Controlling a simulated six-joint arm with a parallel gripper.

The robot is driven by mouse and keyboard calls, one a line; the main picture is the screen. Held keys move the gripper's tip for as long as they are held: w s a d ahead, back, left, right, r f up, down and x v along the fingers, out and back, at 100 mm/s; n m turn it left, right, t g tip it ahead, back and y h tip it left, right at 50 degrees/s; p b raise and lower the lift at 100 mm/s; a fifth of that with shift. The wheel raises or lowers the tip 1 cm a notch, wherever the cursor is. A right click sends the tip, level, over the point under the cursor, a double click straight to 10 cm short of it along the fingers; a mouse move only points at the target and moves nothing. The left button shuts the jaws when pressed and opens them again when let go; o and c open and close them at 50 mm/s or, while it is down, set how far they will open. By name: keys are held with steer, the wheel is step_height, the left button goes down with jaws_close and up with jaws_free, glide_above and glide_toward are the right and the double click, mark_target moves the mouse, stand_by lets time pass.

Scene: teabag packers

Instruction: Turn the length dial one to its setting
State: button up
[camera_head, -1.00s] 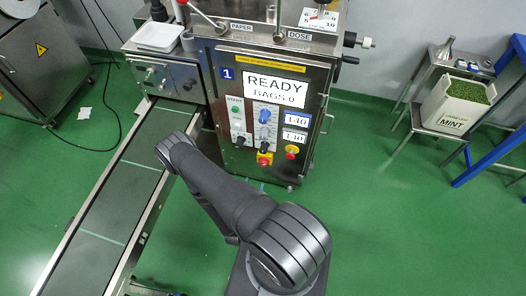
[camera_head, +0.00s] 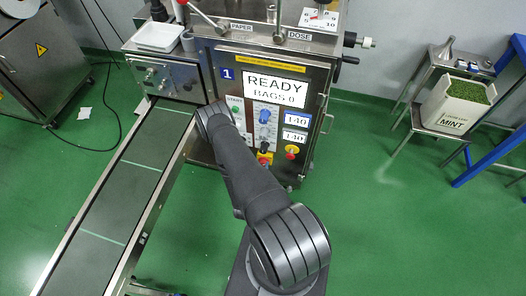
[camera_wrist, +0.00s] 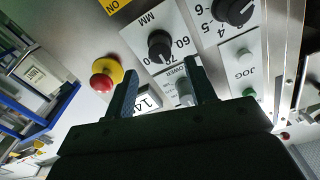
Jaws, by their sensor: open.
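In the wrist view a black round dial (camera_wrist: 160,45) marked MM, with 60 and 70 on its scale, sits on the panel just beyond my fingertips. I take it for the length dial; its word label cannot be read. My gripper (camera_wrist: 162,72) is open and empty, its two fingers on either side of the line to the dial and apart from it. In the head view my gripper is hidden by my arm. Machine 1's front panel (camera_head: 315,100) shows there, its screen (camera_head: 272,88) reading READY, BAGS 0.
A red emergency button (camera_wrist: 105,73) on yellow is left of the dial. A conveyor (camera_head: 120,200) runs along the left; a mint box (camera_head: 460,105) stands right.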

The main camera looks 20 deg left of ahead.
mark_target(263, 152)
steer(key=w, duration=0.7)
steer(key=shift+w, duration=0.1)
steer(key=c, duration=1)
steer(key=shift+n, duration=0.3)
steer(key=n, duration=0.5)
steer(key=shift+n, duration=0.3)
steer(key=n, duration=0.5)
steer(key=shift+n, duration=0.3)
